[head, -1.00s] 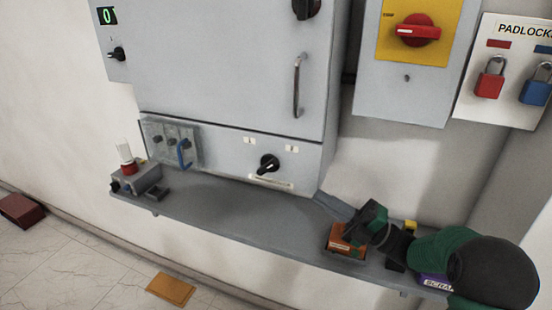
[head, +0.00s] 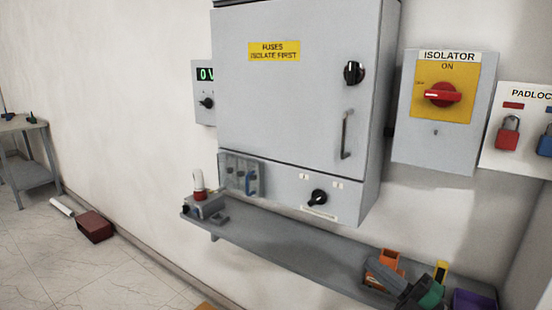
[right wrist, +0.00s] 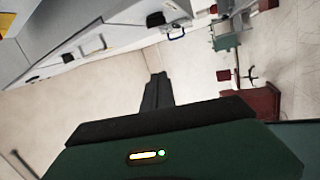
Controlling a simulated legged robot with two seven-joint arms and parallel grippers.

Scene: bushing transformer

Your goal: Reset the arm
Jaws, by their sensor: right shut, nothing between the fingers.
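My right gripper (head: 374,268) is at the lower right of the head view, in front of the right end of the grey shelf (head: 290,248). Its dark fingers are together and empty, pointing up and left. They partly cover an orange bin (head: 390,257) on the shelf. In the right wrist view the shut fingers (right wrist: 156,88) show in the middle, with nothing between them. My left gripper is not in view.
A grey fuse cabinet (head: 292,110) hangs above the shelf, with an isolator box (head: 408,125) and padlock board (head: 488,140) to its right. A purple bin (head: 474,301) is at the shelf's right end. A red box (head: 95,228) lies on the floor.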

